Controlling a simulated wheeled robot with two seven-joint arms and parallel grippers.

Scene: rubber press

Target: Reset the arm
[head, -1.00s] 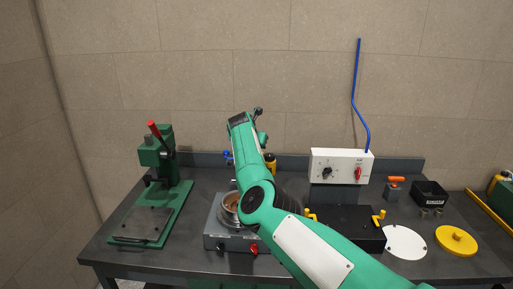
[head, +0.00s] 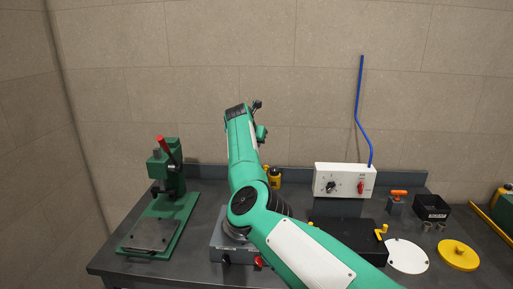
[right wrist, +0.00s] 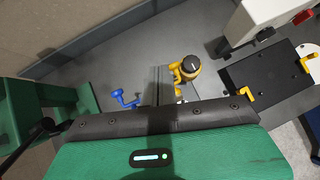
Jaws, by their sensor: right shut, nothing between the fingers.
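My right arm (head: 243,160) comes in from the lower right, bends at its elbow over the hotplate and rises upright in the middle of the head view. My right gripper (head: 261,132) is small at the arm's upper end, held above the back of the table and partly hidden by the arm. Its fingers are hard to make out. In the right wrist view its green housing (right wrist: 170,155) with a lit strip fills the bottom. The gripper is shut and holds nothing. My left gripper is not in view.
A green press (head: 165,190) stands left on the dark table. The hotplate (head: 228,246) is partly hidden under my arm. A white control box (head: 344,180), black plate, orange-handled tool (head: 398,193), black bin (head: 430,208), white disc (head: 406,256) and yellow disc (head: 458,254) are to the right.

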